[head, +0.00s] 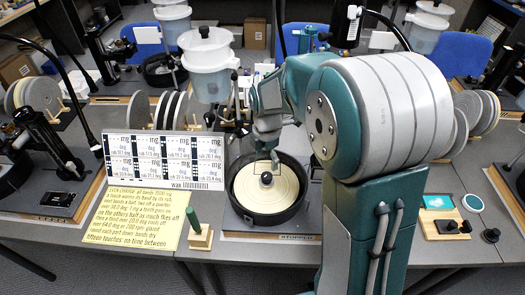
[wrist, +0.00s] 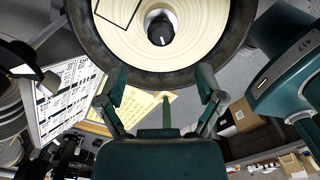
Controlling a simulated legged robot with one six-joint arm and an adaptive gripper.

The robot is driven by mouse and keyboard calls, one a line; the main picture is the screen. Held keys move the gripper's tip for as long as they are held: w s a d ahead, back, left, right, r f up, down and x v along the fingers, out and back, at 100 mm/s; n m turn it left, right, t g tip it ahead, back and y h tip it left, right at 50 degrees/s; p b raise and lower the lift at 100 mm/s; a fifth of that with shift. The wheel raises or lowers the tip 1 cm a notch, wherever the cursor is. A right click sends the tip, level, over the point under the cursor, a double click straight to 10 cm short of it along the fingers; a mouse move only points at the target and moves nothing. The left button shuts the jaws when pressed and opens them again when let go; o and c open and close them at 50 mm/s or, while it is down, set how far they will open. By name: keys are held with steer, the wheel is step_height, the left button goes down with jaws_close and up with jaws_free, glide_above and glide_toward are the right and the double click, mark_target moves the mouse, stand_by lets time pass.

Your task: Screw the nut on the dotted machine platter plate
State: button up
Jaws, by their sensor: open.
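The machine bowl (head: 236,208) is black and round and stands at the middle of the front table. A cream platter plate (head: 285,196) with fine rings lies in it; I cannot make out dots. A dark knob-like nut (head: 266,178) stands at the plate's centre. It also shows in the wrist view (wrist: 160,30), with a pale mark on its top. My gripper (head: 268,148) is above the far part of the plate. In the wrist view my gripper (wrist: 163,92) has its fingers wide apart with nothing between them. The nut is beyond the fingertips, apart from them.
A white chart board (head: 165,158) and a yellow text sheet (head: 135,217) are left of the bowl. A green stick on a wooden block (head: 200,232) stands at front left. A white pot (head: 208,60) rises behind. A wooden tray (head: 440,222) is at right.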

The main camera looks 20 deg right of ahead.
mark_target(266, 174)
step_height(266, 174, down, 8)
steer(key=shift+f, duration=0.1)
stand_by(0.4)
jaws_close()
steer(key=m, duration=0.4)
steer(key=shift+m, duration=0.3)
steer(key=shift+m, duration=0.4)
steer(key=m, duration=0.3)
steer(key=shift+m, duration=0.4)
steer(key=shift+w, duration=0.1)
